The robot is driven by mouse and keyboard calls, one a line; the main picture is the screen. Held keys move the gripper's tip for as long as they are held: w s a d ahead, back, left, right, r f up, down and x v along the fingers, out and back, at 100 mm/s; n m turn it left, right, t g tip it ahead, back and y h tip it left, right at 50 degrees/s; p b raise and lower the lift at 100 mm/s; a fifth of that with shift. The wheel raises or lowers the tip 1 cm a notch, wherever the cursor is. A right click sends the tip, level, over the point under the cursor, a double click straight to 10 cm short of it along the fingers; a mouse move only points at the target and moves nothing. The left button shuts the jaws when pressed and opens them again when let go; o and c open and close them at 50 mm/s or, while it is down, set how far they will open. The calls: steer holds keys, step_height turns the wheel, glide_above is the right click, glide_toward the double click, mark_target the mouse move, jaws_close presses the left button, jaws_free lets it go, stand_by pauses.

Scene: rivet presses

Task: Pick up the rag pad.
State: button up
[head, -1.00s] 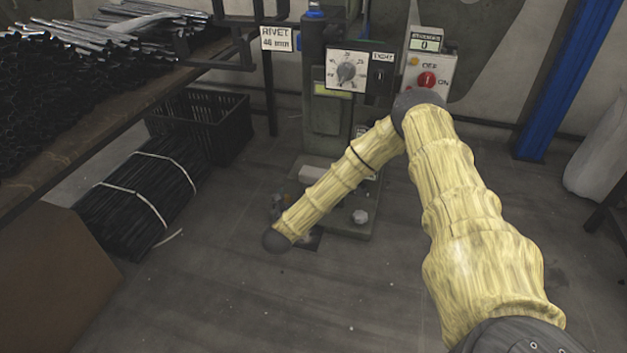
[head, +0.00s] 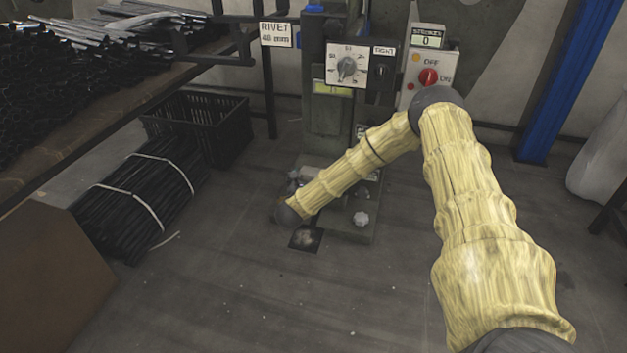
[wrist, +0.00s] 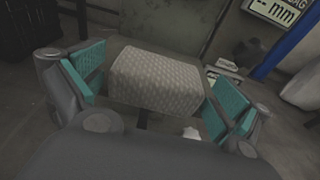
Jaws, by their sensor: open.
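The rag pad, a pale grey block with a quilted texture (wrist: 155,80), lies between the teal finger pads of my gripper (wrist: 158,92) in the wrist view. The gripper is open, with a gap visible between the pad and each finger. In the head view a pale block that looks like the rag pad (head: 312,173) shows at the foot of the press, partly hidden behind my forearm. My gripper is mostly hidden there by my own arm; a grey bit of it (head: 297,180) shows beside the block.
The rivet press (head: 328,125) stands behind, with a dial and a control box (head: 428,82). A small white lump (head: 361,218) lies on its base. A dark stained square (head: 305,238) is on the floor. A black crate (head: 215,130) and bundled rods (head: 140,200) are left. The front floor is clear.

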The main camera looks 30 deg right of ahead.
steer(key=shift+x, duration=1.05)
steer(key=c, duration=0.8)
steer(key=shift+r, duration=0.1)
